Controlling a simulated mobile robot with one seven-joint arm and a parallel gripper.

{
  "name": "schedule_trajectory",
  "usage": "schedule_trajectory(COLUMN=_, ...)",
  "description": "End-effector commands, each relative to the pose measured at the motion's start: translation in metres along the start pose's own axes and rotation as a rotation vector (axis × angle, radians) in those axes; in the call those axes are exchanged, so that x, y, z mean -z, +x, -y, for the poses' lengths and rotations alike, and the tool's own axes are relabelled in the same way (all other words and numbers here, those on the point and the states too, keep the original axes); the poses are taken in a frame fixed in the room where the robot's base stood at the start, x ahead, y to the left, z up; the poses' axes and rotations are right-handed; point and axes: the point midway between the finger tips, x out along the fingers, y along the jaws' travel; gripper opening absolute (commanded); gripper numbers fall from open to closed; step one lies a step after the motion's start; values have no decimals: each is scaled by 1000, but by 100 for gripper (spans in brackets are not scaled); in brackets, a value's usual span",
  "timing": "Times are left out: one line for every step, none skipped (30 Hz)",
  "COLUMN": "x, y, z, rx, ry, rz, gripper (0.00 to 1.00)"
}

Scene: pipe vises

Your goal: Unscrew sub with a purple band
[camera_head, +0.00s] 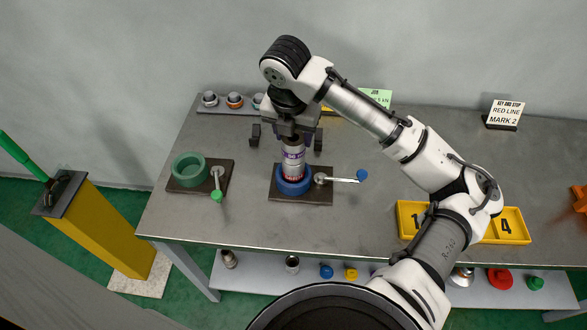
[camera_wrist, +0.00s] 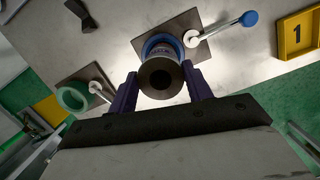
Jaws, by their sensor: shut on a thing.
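The sub (camera_head: 293,165) is a grey metal cylinder with a purple band and red marking near its base. It stands upright in the blue ring vise (camera_head: 281,188) on a dark plate. My gripper (camera_head: 292,138) comes from above and is shut on the upper part of the sub. In the wrist view I see the sub's open top end (camera_wrist: 160,78) between the two fingers (camera_wrist: 162,88), with the blue ring (camera_wrist: 148,47) behind it. The fingers hide part of the sub's sides. The vise's lever with a blue knob (camera_head: 361,175) points right.
A green ring vise (camera_head: 190,169) with a green-knobbed lever stands at the left. Yellow numbered bins (camera_head: 510,226) are at the right, partly behind my arm. Several small fittings sit on a back rack (camera_head: 222,107) and the lower shelf.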

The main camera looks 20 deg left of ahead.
Motion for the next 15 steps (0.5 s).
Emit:
schedule_trajectory(x=0, y=1, z=0, rx=-12, ry=-44, rz=2, gripper=22)
schedule_trajectory(x=0, y=1, z=0, rx=-20, ry=-80, rz=2, gripper=22)
schedule_trajectory(x=0, y=2, z=0, rx=-30, ry=-131, rz=2, gripper=22)
schedule_trajectory(x=0, y=2, z=0, rx=-38, ry=-169, rz=2, gripper=22)
schedule_trajectory(x=0, y=2, z=0, rx=-46, ry=-208, rz=2, gripper=22)
schedule_trajectory(x=0, y=2, z=0, rx=-56, ry=-257, rz=2, gripper=22)
schedule_trajectory(x=0, y=1, z=0, rx=-64, ry=-295, rz=2, gripper=22)
schedule_trajectory(x=0, y=1, z=0, rx=-71, ry=-333, rz=2, gripper=22)
schedule_trajectory(x=0, y=1, z=0, rx=-81, ry=-382, rz=2, gripper=22)
schedule_trajectory(x=0, y=1, z=0, rx=-88, ry=-419, rz=3, gripper=22)
schedule_trajectory(x=0, y=1, z=0, rx=-95, ry=-456, rz=2, gripper=22)
schedule_trajectory(x=0, y=1, z=0, rx=-105, ry=-506, rz=2, gripper=22)
schedule_trajectory(x=0, y=1, z=0, rx=-113, ry=-542, rz=2, gripper=22)
schedule_trajectory(x=0, y=1, z=0, rx=-121, ry=-579, rz=1, gripper=22)
schedule_trajectory(x=0, y=1, z=0, rx=-131, ry=-628, rz=3, gripper=22)
